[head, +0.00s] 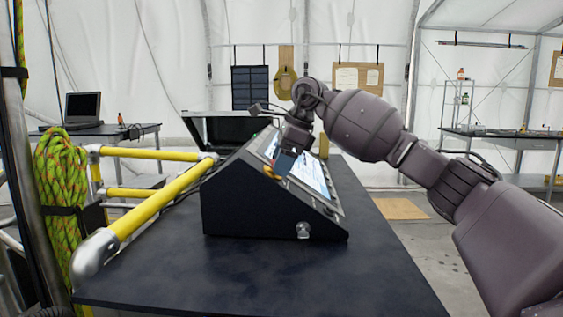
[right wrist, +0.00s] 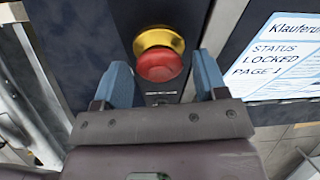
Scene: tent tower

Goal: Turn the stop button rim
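The stop button (right wrist: 160,66) is a red cap with a yellow rim (right wrist: 158,38) on the dark panel in the right wrist view. In the head view a small orange-yellow part of it shows at the console's sloped face (head: 273,176), beside my right gripper (head: 287,160). My right gripper's two blue fingers (right wrist: 162,78) are open, one on each side of the red cap with a gap to both sides. Whether they reach down level with the rim is hard to tell. My left gripper is not in view.
The black console stands on a dark table (head: 270,275). A yellow railing (head: 150,205) runs along the left, near a coiled green rope (head: 65,190). The table's front is clear.

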